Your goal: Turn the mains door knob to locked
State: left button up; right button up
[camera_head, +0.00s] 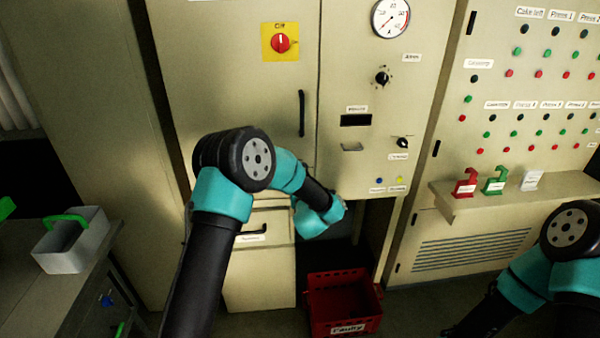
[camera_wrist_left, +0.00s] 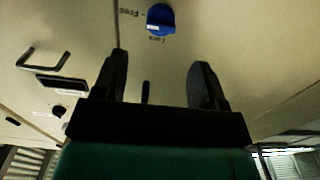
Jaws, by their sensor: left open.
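The knob (camera_wrist_left: 160,19) is blue and round with a white mark. It shows at the top middle of the left wrist view, on a cream panel. That view is turned over; beside the knob is a label reading "Free" (camera_wrist_left: 136,12) and below it one reading "Lock" (camera_wrist_left: 157,39). I cannot surely tell which label the mark points to. My left gripper (camera_wrist_left: 158,72) is open and empty, its two dark fingers apart, the knob beyond the gap between them. In the head view I cannot make out the blue knob or the left fingers. My right gripper is out of view.
A black door handle (camera_head: 301,113) and a red switch on a yellow plate (camera_head: 281,42) are on the cabinet. A red crate (camera_head: 343,303) stands on the floor below. A shelf (camera_head: 520,197) with small colored holders juts out at right. A grey bin (camera_head: 70,242) stands at left.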

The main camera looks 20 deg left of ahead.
pick_arm(q)
jog(key=x, duration=0.8)
jog(key=shift+w+a, duration=0.1)
jog(key=shift+w, duration=0.15)
grip_shut()
